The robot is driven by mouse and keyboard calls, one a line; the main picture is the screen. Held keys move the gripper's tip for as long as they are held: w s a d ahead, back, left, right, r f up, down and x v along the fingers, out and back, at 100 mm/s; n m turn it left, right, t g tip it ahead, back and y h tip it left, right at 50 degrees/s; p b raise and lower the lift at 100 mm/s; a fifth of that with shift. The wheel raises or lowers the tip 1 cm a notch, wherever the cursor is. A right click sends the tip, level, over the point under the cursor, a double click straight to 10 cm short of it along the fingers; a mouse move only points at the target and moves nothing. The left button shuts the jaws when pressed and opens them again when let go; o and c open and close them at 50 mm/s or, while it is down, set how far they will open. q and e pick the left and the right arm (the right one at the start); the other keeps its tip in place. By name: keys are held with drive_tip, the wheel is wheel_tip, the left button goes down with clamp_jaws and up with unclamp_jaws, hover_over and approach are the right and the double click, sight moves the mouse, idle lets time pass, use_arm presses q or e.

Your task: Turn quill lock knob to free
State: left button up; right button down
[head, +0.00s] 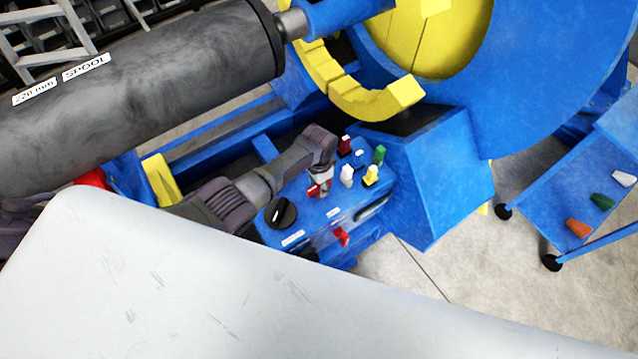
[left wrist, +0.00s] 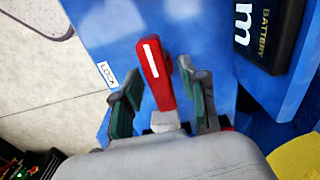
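A red knob or lever with a white stripe (left wrist: 155,72) stands up from a blue panel in the left wrist view. A small white label (left wrist: 107,75) that seems to read LOCK is beside it. My left gripper (left wrist: 160,98) has a finger on each side of the red lever, with a visible gap at least on the left; I see no clear grip. In the head view my left gripper (head: 320,184) reaches down to the blue control panel (head: 330,213), at a small red-and-white control (head: 313,191). The lever's base is partly hidden by the gripper. My right gripper is not in view.
The panel also carries a black dial (head: 280,213), a white knob (head: 347,175), a yellow knob (head: 371,174), a green one (head: 379,154) and red ones. A large grey spool (head: 150,95) hangs above my left arm. A blue cart (head: 590,190) stands right.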

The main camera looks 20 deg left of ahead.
use_arm(q)
drive_tip(key=shift+r, duration=0.1)
wheel_tip(320, 180, up, 12)
idle(0.8)
idle(0.3)
